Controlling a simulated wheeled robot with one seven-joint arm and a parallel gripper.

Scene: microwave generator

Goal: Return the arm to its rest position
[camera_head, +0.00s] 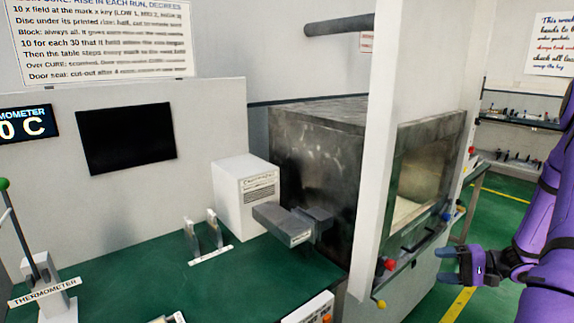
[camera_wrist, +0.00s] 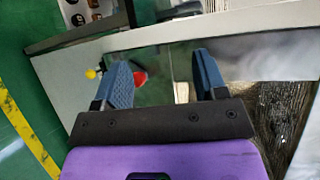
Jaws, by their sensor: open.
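My purple arm (camera_head: 540,230) comes in from the right edge in the head view. My gripper (camera_head: 440,266) is at its end, to the right of the microwave generator's front and apart from it. In the wrist view my gripper (camera_wrist: 163,80) shows two blue padded fingers spread apart with nothing between them. Behind the fingers are a pale frame edge and red and yellow knobs. The metal oven box (camera_head: 320,150) stands with its open-looking front (camera_head: 420,180) facing right, behind a white post.
A white post (camera_head: 385,130) stands at the cabinet corner. Red (camera_head: 389,264) and yellow (camera_head: 380,304) knobs stick out near my gripper. The green bench (camera_head: 150,270) holds a white box (camera_head: 245,190), a rack (camera_head: 205,240) and a thermometer stand (camera_head: 45,285). Green floor is free at right.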

